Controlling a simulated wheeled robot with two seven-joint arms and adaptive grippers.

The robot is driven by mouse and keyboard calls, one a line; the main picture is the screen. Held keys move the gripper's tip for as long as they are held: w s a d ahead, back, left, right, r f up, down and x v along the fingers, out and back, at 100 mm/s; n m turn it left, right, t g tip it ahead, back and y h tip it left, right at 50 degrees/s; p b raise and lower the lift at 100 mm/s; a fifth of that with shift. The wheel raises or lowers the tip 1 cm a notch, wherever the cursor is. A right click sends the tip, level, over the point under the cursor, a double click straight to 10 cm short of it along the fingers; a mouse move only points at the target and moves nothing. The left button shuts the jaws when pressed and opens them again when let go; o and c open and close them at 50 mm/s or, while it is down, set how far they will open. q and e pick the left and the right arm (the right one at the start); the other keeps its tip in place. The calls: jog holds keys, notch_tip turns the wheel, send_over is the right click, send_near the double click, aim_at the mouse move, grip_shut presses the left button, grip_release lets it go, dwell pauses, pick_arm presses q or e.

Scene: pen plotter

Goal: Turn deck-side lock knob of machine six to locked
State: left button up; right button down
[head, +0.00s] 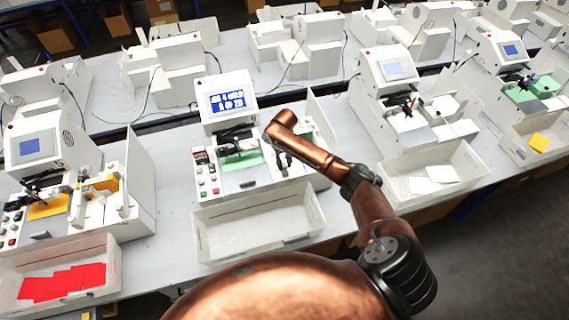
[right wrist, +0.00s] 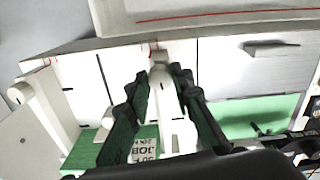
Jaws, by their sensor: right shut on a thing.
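The white plotter (head: 228,115) with the lit blue screen stands in the middle of the head view, with a green deck area (head: 240,158) below the screen. My right gripper (head: 284,160) reaches down over the right part of its deck. In the right wrist view, the dark fingers of my right gripper (right wrist: 160,82) are closed around a small pale knob (right wrist: 160,72) at the deck's front edge. The fingers partly hide the knob, and its lock marking cannot be read. My left gripper is out of view.
An empty clear bin (head: 258,240) sits in front of this machine. A similar machine (head: 40,150) stands to the left, with a bin of red cards (head: 64,281) before it. Other machines stand to the right and behind.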

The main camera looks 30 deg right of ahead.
aim_at(285, 165)
jog(key=shift+m, duration=0.8)
jog(key=shift+w, duration=0.1)
jog(key=c, duration=1.7)
grip_release()
notch_tip(285, 165, up, 12)
jog(key=shift+r, duration=0.1)
